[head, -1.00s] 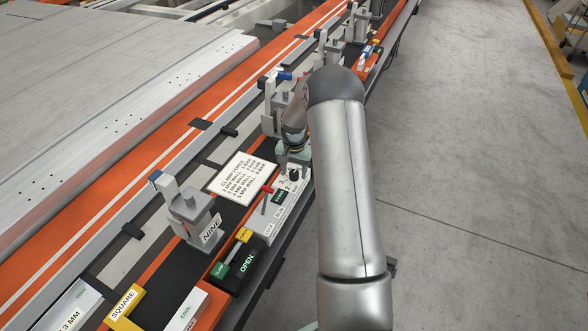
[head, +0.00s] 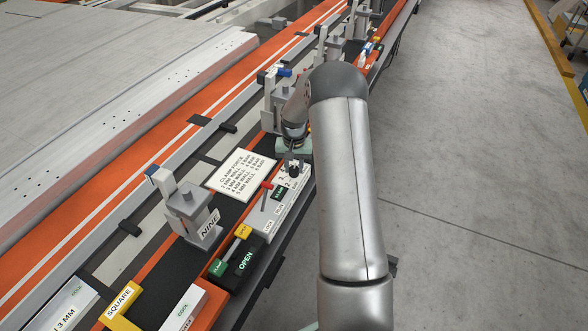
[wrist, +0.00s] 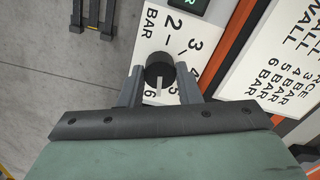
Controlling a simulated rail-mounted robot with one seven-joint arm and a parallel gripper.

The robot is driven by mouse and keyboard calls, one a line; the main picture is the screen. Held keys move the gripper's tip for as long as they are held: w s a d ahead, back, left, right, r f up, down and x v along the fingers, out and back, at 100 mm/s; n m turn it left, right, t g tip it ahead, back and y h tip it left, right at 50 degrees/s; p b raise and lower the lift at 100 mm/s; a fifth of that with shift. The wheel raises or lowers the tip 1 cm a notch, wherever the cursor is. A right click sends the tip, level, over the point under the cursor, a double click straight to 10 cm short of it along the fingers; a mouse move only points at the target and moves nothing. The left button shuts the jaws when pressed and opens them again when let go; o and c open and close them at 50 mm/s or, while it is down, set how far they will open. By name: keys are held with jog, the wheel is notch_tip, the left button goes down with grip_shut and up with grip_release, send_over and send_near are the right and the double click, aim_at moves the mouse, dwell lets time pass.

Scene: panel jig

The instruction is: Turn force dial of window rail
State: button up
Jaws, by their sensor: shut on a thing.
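The force dial (wrist: 160,70) is a black round knob on a white panel marked BAR, with numbers around it, in the wrist view. A white pointer mark on the knob points down the picture, close to the 5 and 6. My gripper (wrist: 161,86) is shut on the dial, with one grey finger on each side. In the head view the dial (head: 294,171) is a small dark knob at the far end of the white control panel (head: 262,226), under my gripper (head: 293,161). My wrist and arm hide part of the surroundings there.
A red-tipped lever (head: 266,187) stands beside the dial. A clamp force card (head: 241,175) lies to the left. A grey clamp labelled NINE (head: 195,216) and a black OPEN block (head: 246,258) stand nearer. The floor at right (head: 460,170) is clear.

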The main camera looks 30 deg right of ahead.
aim_at(294, 169)
jog(key=n+b, duration=0.3)
jog(key=n, duration=0.3)
dwell(0.6)
jog(key=o, duration=1)
jog(key=shift+c, duration=0.2)
jog(key=shift+r, duration=0.1)
notch_tip(294, 169, up, 17)
jog(key=b, duration=0.1)
jog(key=shift+r, duration=0.15)
